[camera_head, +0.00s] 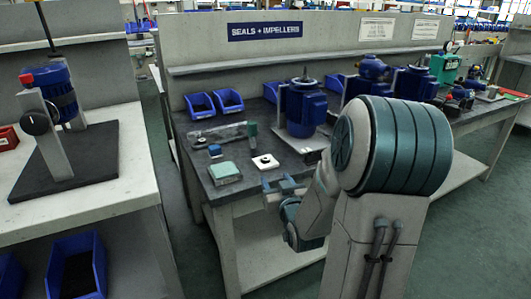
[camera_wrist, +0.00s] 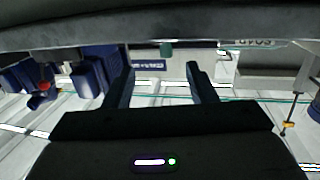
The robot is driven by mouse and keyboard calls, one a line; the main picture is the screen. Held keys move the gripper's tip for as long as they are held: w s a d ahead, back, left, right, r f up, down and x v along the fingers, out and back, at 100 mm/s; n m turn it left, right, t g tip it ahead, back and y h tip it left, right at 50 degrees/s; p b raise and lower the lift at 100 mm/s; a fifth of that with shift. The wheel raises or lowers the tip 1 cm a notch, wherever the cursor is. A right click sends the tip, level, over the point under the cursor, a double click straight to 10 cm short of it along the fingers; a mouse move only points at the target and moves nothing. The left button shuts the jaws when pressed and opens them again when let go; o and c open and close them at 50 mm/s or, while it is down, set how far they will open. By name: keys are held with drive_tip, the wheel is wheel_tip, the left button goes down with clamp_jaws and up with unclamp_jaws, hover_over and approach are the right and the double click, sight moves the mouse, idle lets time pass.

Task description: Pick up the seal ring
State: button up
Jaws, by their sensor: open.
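On the dark bench top in the head view lies a white square piece with a small dark round spot at its middle (camera_head: 265,161). It seems to be the seal ring on a pale plate, too small to be sure. My gripper (camera_head: 283,186) is at the bench's front edge, just nearer to me than this piece and apart from it. In the wrist view my gripper (camera_wrist: 160,68) has its two dark fingers spread with nothing between them. I cannot make out the ring in the wrist view, which looks upside down.
A green-topped block (camera_head: 224,172) lies left of the white piece. A green-handled tool (camera_head: 252,129) is behind it. A blue pump (camera_head: 303,108) stands to the right. Blue bins (camera_head: 228,100) stand at the back. A left bench (camera_head: 100,205) is across a floor gap.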

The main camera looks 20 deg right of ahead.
drive_tip(key=b, duration=0.1)
approach(266, 158)
drive_tip(key=shift+w+a+f, duration=0.1)
drive_tip(key=shift+w+f, duration=0.1)
drive_tip(key=shift+w, duration=0.3)
drive_tip(key=shift+w+f, duration=0.15)
drive_tip(key=shift+w, duration=0.4)
drive_tip(key=shift+w+d+r+b, duration=0.1)
drive_tip(key=shift+w+d+b, duration=0.15)
drive_tip(key=shift+w, duration=0.7)
drive_tip(key=shift+w+d+b, duration=0.15)
drive_tip(key=shift+w+d, duration=0.05)
drive_tip(key=shift+w, duration=0.75)
drive_tip(key=shift+w+d+r+b, duration=0.1)
drive_tip(key=shift+w+d+b, duration=0.15)
drive_tip(key=shift+w, duration=0.7)
drive_tip(key=c, duration=1.1)
